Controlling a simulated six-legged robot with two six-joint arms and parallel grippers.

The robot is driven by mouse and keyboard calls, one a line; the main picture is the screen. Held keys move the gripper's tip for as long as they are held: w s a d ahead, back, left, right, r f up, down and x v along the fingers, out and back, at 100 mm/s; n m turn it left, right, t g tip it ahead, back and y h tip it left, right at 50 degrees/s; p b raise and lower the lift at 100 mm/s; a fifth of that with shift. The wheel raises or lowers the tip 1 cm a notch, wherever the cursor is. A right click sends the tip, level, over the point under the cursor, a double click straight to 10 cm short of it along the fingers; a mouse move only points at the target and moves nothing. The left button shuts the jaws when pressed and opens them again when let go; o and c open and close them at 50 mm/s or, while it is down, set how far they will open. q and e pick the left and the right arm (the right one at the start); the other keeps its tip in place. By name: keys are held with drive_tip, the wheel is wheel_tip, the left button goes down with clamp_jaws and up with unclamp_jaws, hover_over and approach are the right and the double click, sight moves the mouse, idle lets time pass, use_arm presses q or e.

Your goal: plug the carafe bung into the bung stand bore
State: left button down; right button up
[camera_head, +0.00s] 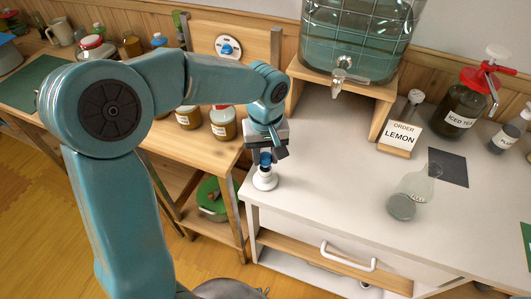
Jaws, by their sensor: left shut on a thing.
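My left gripper (264,155) points down at the near left corner of the white counter. It is shut on the small blue carafe bung (265,163), which is partly hidden between the fingers. The white bung stand (264,181) is directly below, upright on the counter close to its left edge. The bung is over the top of the stand, lined up with it as seen from here. I cannot tell whether its lower end is inside the bore. My right gripper is not in view.
A large glass dispenser (355,45) with a tap stands on a wooden stand behind. An order card reading LEMON (401,136), a dark iced tea jar (459,112) and a dark mat (449,168) are at the right. The counter between stand and carafe is clear.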

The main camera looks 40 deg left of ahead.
use_arm(q)
drive_tip(key=shift+f+b, duration=1.15)
drive_tip(key=shift+f, duration=0.15)
idle(0.4)
drive_tip(key=shift+c, duration=2)
unclamp_jaws()
drive_tip(key=shift+r, duration=0.2)
drive_tip(key=shift+r+p, duration=1.75)
drive_tip(key=shift+r, duration=0.35)
wheel_tip(320, 180, up, 16)
drive_tip(key=p, duration=0.1)
drive_tip(key=shift+r, duration=0.15)
